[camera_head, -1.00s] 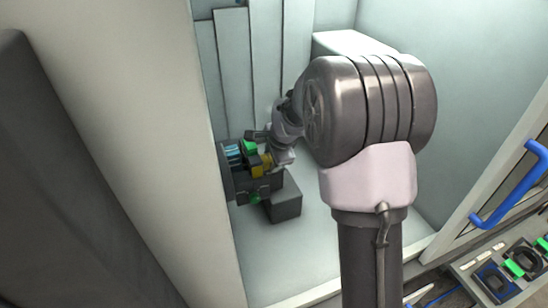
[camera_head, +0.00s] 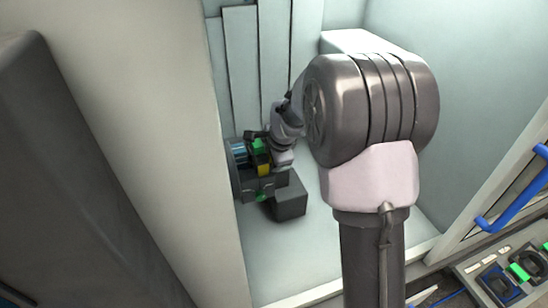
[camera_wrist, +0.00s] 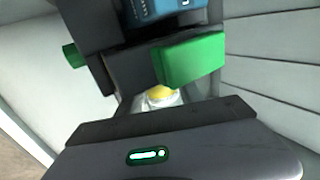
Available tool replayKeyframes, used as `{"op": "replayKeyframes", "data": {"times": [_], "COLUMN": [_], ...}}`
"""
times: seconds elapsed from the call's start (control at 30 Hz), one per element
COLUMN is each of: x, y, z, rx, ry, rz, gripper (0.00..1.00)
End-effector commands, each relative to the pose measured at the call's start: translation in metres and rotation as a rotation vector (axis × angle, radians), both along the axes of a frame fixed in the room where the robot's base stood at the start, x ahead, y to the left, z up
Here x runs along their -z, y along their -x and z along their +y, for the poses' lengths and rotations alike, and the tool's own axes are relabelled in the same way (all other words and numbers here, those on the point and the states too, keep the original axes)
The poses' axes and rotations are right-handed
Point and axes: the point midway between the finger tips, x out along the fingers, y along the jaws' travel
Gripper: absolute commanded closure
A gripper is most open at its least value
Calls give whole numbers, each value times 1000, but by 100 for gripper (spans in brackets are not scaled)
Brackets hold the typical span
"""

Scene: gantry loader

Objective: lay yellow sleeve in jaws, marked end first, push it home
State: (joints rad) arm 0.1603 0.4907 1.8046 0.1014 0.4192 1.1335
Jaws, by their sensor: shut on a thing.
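The yellow sleeve (camera_head: 264,169) shows as a small patch in the head view, between my gripper and the dark jaw fixture (camera_head: 240,183) on the cabinet's left side. My gripper (camera_head: 266,158) is shut on the sleeve, close against the fixture. In the wrist view, only a bit of the yellow sleeve (camera_wrist: 160,93) shows, below a green block (camera_wrist: 190,60) and dark parts. The sleeve's marked end is hidden, and I cannot tell how deep it sits.
Blue parts (camera_head: 239,152) show at the fixture. A dark box (camera_head: 289,198) stands to its right. The pale cabinet floor in front is clear. A blue handle (camera_head: 515,205) and a panel with green parts (camera_head: 519,271) are at the lower right.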

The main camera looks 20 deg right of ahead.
Motion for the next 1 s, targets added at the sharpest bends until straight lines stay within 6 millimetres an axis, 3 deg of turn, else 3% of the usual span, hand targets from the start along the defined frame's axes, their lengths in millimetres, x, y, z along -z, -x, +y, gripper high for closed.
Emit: {"op": "replayKeyframes", "data": {"times": [0.87,0.9,1.0], "x": [0,0,0], "y": [0,0,0], "z": [12,12,12], "rx": [-1,-1,-1], "ry": [0,0,0], "rz": [-2,-2,-1], "gripper": [100,55,35]}}
